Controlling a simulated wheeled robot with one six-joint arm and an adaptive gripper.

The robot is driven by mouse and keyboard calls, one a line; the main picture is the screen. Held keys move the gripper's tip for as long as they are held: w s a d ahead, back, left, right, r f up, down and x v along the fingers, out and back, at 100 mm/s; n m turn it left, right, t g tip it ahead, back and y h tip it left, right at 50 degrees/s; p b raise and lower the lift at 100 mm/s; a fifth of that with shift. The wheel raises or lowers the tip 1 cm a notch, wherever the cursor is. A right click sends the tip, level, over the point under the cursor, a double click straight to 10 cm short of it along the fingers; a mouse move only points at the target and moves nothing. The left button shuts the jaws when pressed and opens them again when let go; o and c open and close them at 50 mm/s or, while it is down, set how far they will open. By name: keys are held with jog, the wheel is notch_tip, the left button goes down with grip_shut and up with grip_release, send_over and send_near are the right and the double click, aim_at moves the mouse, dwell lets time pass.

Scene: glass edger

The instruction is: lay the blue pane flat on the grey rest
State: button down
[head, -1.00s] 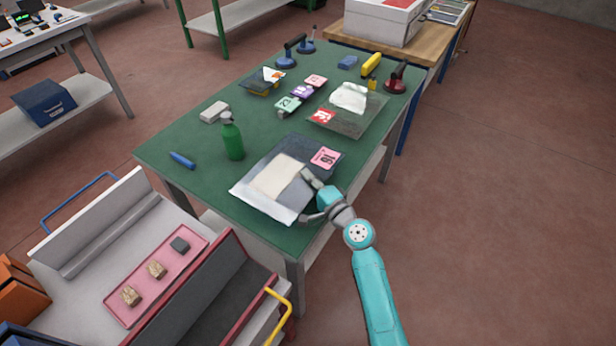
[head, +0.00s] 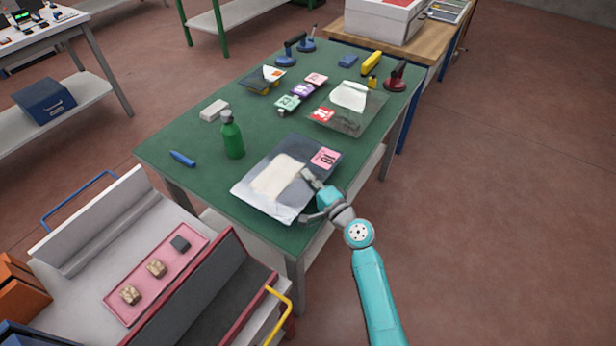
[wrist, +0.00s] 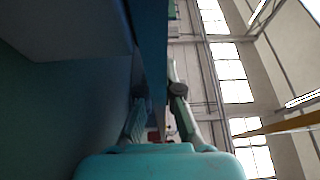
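The blue pane (head: 262,192) shows in the head view as a see-through blue-grey sheet at the near end of the green table, with a pale patch showing in it. In the wrist view it is a narrow blue strip (wrist: 153,45) seen edge-on. My gripper (head: 307,197) is at its near right edge, one finger on each side; the fingers (wrist: 158,105) look shut on it. A grey slab face (wrist: 65,25) beside the strip in the wrist view seems to be the grey rest, mostly hidden by the pane in the head view. I cannot tell whether they touch.
A pink numbered tag (head: 325,158) shows at the pane's far right corner. A green bottle (head: 232,138) stands close behind it. Another clear pane (head: 345,122) lies farther back. A trolley with a pink tray (head: 135,273) is at front left. The floor at right is clear.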

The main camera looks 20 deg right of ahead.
jog(key=c, duration=1.2)
grip_release()
jog(key=shift+c, duration=0.2)
jog(key=shift+f, duration=0.1)
jog(key=shift+s, duration=0.1)
jog(key=v, duration=1.1)
jog(key=shift+s, duration=0.4)
jog(key=shift+s, duration=0.1)
